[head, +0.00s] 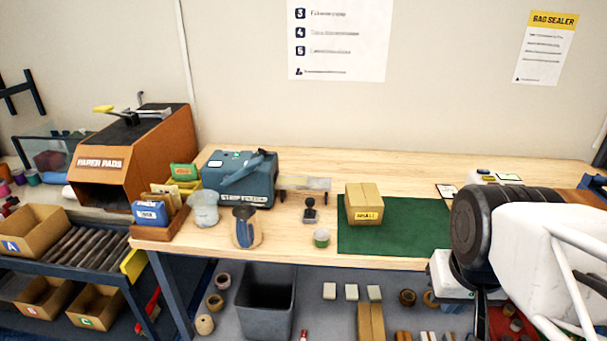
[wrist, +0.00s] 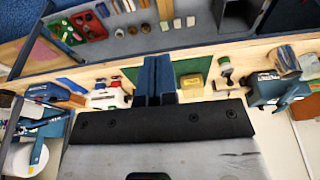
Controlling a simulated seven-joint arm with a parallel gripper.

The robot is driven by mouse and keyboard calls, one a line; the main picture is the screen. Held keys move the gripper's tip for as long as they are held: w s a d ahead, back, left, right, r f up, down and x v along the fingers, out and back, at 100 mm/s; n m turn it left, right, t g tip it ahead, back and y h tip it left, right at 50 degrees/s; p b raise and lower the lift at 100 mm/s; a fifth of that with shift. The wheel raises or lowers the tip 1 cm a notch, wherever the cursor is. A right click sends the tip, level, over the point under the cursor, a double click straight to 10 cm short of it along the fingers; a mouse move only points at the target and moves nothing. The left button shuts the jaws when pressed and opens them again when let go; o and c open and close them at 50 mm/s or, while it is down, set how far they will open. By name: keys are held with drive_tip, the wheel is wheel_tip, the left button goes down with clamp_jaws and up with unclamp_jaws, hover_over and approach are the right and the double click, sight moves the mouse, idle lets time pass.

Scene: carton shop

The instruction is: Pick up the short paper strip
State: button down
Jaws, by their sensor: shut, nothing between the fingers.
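The teal machine labelled like a strip feeder (head: 240,180) stands on the wooden bench, left of the middle. A small pale outlet plate (head: 305,183) juts from its right side; I cannot tell whether a short paper strip lies on it. No strip shows clearly elsewhere. My gripper (wrist: 157,64) is shut and empty in the wrist view, its two blue fingers side by side. It points toward the bench, away from the teal machine, which also shows at the right of the wrist view (wrist: 278,88). In the head view my arm fills the right side and my fingertips cannot be made out.
A small carton (head: 364,205) sits on a green mat (head: 415,230). A black stamp (head: 310,213), a green-banded pot (head: 321,238), a jug (head: 247,227) and a pale cup (head: 204,210) stand near the machine. An orange paper-pad machine (head: 135,155) is at the left.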

drive_tip(key=shift+c, duration=2.2)
unclamp_jaws()
